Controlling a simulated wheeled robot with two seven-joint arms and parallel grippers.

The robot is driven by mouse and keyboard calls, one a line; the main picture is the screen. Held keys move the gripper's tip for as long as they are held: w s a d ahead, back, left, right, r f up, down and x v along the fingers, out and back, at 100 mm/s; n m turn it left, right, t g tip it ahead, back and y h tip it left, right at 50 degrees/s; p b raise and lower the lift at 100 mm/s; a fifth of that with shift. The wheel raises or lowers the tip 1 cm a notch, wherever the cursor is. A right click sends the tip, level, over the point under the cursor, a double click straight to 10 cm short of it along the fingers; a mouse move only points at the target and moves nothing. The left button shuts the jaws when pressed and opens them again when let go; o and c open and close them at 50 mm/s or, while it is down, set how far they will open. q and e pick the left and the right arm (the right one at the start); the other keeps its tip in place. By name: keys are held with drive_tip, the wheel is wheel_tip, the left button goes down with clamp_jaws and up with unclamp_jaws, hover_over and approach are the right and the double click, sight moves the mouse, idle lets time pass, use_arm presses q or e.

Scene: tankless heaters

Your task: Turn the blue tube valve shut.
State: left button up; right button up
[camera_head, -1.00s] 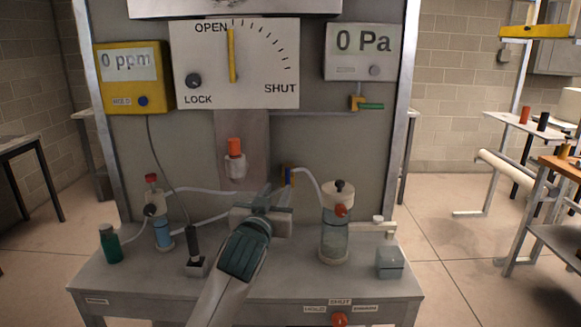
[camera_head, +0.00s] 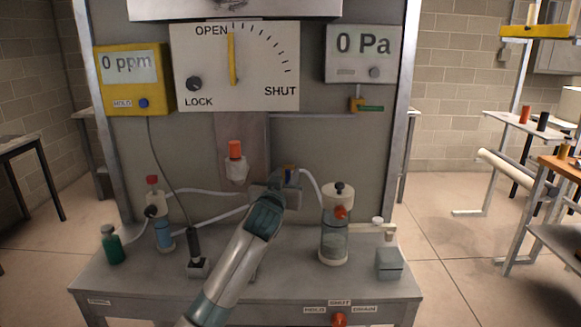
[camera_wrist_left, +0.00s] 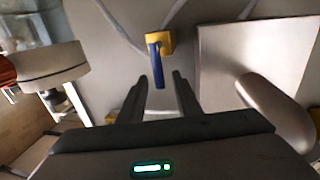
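The blue tube valve (camera_head: 290,173) is on the back panel, partly hidden by my left gripper in the head view. In the left wrist view, its blue handle (camera_wrist_left: 156,66) hangs down from a yellow body (camera_wrist_left: 161,42). My left gripper (camera_head: 280,182) is in front of the valve. In the left wrist view, its two fingers (camera_wrist_left: 160,80) are apart, and the handle's lower end shows between the tips. A gap shows on each side; I cannot tell the depth. The large dial's yellow pointer (camera_head: 232,60) points up by OPEN. My right gripper is not in view.
A clear cylinder (camera_head: 335,235) stands right of my arm. An orange-capped fitting (camera_head: 235,160) is left of the gripper. A black probe (camera_head: 195,245) and a green bottle (camera_head: 111,245) stand left on the bench (camera_head: 290,282). A green-handled valve (camera_head: 368,107) is higher right.

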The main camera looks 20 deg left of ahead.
use_arm(q)
drive_tip(key=shift+w+a+p, duration=0.2)
drive_tip(key=shift+w+p, duration=0.1)
drive_tip(key=shift+w, duration=2.55)
drive_tip(key=shift+c, duration=0.7)
clamp_jaws()
